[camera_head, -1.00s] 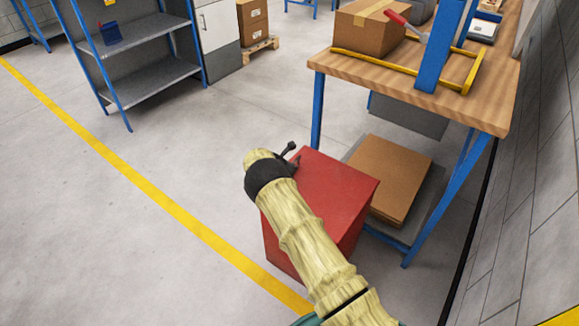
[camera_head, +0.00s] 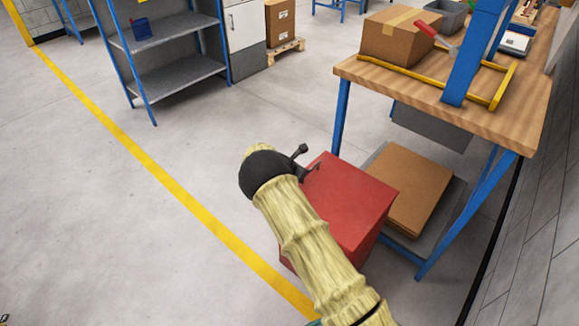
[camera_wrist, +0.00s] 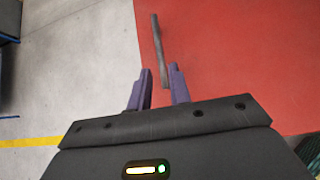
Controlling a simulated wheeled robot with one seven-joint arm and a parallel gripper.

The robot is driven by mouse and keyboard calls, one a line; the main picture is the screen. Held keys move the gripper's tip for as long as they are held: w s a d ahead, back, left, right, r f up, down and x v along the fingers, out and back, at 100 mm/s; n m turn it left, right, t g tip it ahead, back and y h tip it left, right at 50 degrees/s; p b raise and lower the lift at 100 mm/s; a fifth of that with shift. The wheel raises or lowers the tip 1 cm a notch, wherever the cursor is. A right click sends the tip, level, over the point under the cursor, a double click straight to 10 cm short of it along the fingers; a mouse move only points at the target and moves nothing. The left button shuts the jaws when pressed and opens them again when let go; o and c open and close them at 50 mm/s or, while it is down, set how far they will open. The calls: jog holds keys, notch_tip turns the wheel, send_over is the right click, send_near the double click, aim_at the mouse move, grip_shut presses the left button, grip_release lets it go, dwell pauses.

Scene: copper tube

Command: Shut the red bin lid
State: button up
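The red bin (camera_head: 355,197) stands on the floor beside the workbench. Its top looks flat and closed, with no gap showing along the visible edges. My arm hides much of its left side. My gripper (camera_head: 309,162) is at the far left corner of the bin top. In the wrist view the red surface (camera_wrist: 245,60) fills the upper right. My gripper (camera_wrist: 161,75) shows there with two purple fingers apart. A thin grey bar (camera_wrist: 158,45) reaches down between the fingertips, near the right finger. I cannot tell whether it touches the finger or what it belongs to.
The wooden workbench (camera_head: 440,98) with blue legs stands behind and right of the bin. A flat cardboard box (camera_head: 412,185) lies on its lower shelf. A blue-framed shelf (camera_head: 175,80) stands at the back left. The floor left of the bin is clear, with a yellow line (camera_head: 170,190).

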jog(key=p+v, duration=0.1)
jog(key=v, duration=0.8)
jog(key=shift+s+a, duration=0.2)
jog(key=shift+s, duration=0.05)
jog(key=shift+r, duration=0.1)
jog(key=shift+d, duration=0.1)
